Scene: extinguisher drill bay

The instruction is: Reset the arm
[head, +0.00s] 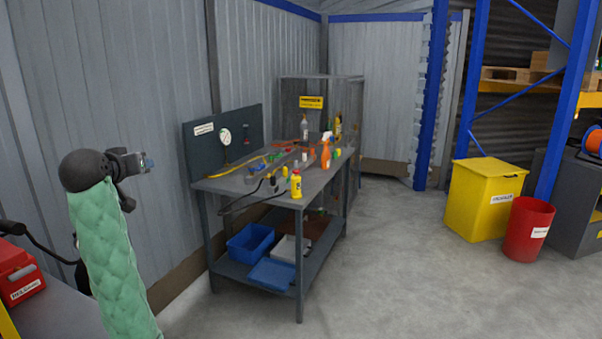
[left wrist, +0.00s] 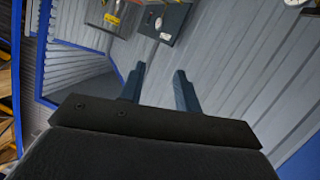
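My left gripper (head: 149,163) is raised at the left of the head view, in front of the grey corrugated wall. My left arm below it wears a green quilted cover. In the left wrist view the two fingers of the left gripper (left wrist: 157,84) stand apart with nothing between them. The gripper is clear of the workbench (head: 318,187) and touches nothing that I can see. My right gripper is in neither view.
The workbench carries hoses, a gauge (head: 226,137), a yellow bottle (head: 296,184) and an orange spray bottle (head: 326,153). Blue bins (head: 250,243) sit on its lower shelf. A yellow bin (head: 484,199) and red bin (head: 528,229) stand right. The middle floor is clear.

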